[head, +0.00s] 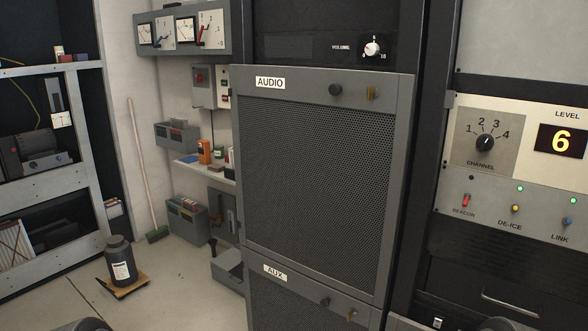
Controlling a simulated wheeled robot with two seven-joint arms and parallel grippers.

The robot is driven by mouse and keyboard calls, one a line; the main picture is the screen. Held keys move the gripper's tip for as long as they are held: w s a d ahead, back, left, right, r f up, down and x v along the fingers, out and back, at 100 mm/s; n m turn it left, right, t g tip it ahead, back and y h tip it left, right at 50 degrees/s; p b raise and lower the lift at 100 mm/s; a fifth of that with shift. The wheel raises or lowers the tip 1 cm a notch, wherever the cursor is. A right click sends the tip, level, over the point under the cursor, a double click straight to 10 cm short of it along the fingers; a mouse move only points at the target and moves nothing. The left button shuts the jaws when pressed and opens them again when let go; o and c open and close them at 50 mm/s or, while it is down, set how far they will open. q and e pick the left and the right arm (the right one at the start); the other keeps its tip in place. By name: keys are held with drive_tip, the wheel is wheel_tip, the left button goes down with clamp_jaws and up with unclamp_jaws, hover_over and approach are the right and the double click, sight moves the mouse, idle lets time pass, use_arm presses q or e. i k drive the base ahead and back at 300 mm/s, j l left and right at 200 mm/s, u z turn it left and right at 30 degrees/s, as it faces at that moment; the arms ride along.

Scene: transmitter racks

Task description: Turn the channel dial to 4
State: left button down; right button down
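The channel dial (485,143) is a black round knob on a grey plate (468,155) at the right of the head view. The numbers 1, 2, 3 and 4 run in an arc above it, with 4 at the right end. Its small pale mark appears to point up and slightly right, towards 3, but it is too small to be sure. The word CHANNEL is printed below. Nothing touches or covers the dial. Neither of my grippers can be made out in the view.
Right of the dial a level display (560,140) reads 6. Below are a red beacon switch (466,201), a de-ice switch (515,209) and a link switch (566,222). The audio cabinet (318,170) stands left, with a volume knob (372,48) above.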

sight(485, 141)
drive_tip(key=z, duration=0.4)
drive_tip(key=k+l+z, duration=0.1)
drive_tip(key=z, duration=0.3)
drive_tip(key=k+z, duration=0.1)
drive_tip(key=z, duration=0.3)
